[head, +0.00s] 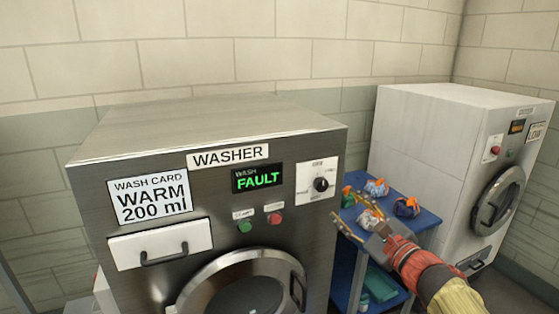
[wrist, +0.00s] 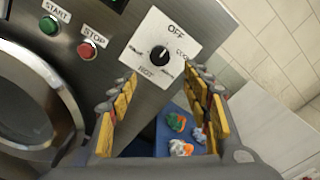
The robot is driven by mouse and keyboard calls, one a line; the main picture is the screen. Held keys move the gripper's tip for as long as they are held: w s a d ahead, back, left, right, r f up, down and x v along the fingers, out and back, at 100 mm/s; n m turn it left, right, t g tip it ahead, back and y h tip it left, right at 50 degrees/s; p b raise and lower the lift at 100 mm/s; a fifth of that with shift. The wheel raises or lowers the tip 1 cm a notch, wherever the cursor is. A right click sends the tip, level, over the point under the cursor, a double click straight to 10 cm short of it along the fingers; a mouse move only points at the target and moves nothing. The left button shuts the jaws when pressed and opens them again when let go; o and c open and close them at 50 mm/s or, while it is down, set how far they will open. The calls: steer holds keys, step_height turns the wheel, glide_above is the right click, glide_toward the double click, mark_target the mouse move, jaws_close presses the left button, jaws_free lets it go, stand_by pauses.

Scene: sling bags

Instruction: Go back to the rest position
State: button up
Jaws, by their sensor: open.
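My gripper (wrist: 160,108) is open and empty in the wrist view. Its two yellow-padded fingers frame the washer's dial (wrist: 159,53) and the blue surface beyond. In the head view my gripper (head: 354,216) shows at the right of the washer, in front of the blue stand. The steel washer (head: 110,240) has a display (head: 258,177) reading WASH FAULT in green. Its dial (head: 320,184) sits on a white plate at the upper right of the front. Its green START button (wrist: 48,25) and red STOP button (wrist: 86,50) are left of the dial.
A blue stand (head: 424,218) between the machines bears several small crumpled bundles (head: 376,187) in grey, orange and green. A white machine (head: 412,150) with a round door stands at the right. A wash card (head: 150,198) reads WARM 200 ml above a closed drawer (head: 160,243).

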steer(key=s+d+f+m+g+h, duration=0.25)
steer(key=d+m, duration=0.25)
steer(key=m, duration=0.6)
steer(key=s+d+f+m+g+h, duration=0.2)
steer(key=s+d+f+m+h, duration=0.25)
steer(key=m, duration=0.65)
steer(key=s+d+f+m+g+h, duration=0.25)
steer(key=d+m, duration=0.25)
steer(key=m, duration=0.6)
steer(key=s+a+f+m+g+y+p, duration=0.1)
steer(key=s+a+f+m+g+p, duration=0.1)
steer(key=s+a+m, duration=0.4)
steer(key=s+a+f+m+g+y+p, duration=0.1)
steer(key=s+a+f+m+g+p, duration=0.15)
steer(key=s+m, duration=0.6)
steer(key=s+a+r+y+p, duration=0.2)
steer(key=s+a+r, duration=0.3)
steer(key=a, duration=0.4)
steer(key=shift+a+r+p, duration=0.3)
steer(key=shift+a+r, duration=0.1)
steer(key=shift+r, duration=0.5)
steer(key=shift+d, duration=0.1)
steer(key=shift+c, duration=0.6)
